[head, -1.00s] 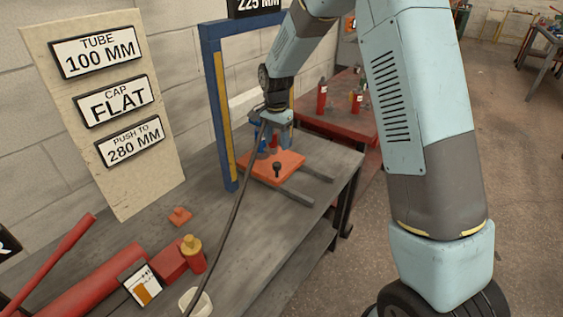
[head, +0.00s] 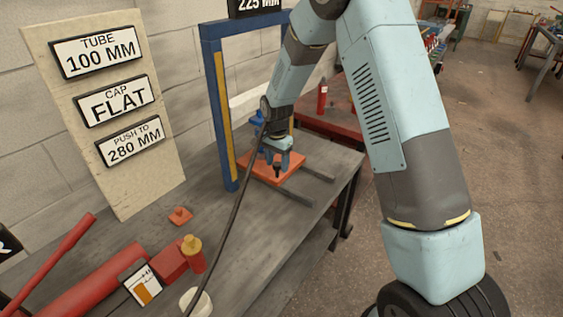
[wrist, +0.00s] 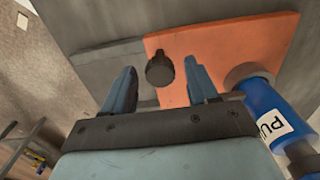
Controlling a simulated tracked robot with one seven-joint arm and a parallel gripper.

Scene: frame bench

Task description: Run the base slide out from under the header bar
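The base slide is an orange plate (head: 250,172) on two dark rails (head: 296,196) at the foot of a blue frame. A dark knob (head: 277,171) stands on it near its front edge. The header bar (head: 245,25) spans the top of the blue frame. My gripper (head: 278,160) is just above the knob. In the wrist view my gripper (wrist: 160,88) is open, its two blue fingers apart, with the knob (wrist: 160,70) visible between them. The orange slide (wrist: 225,50) lies beyond. Whether a finger touches the knob I cannot tell.
A blue cylinder (wrist: 268,110) with a partly cut-off label stands close beside my gripper. A red tube (head: 95,290), a yellow-capped red bottle (head: 193,255) and small red parts lie on the near bench. The bench between them and the slide is mostly clear.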

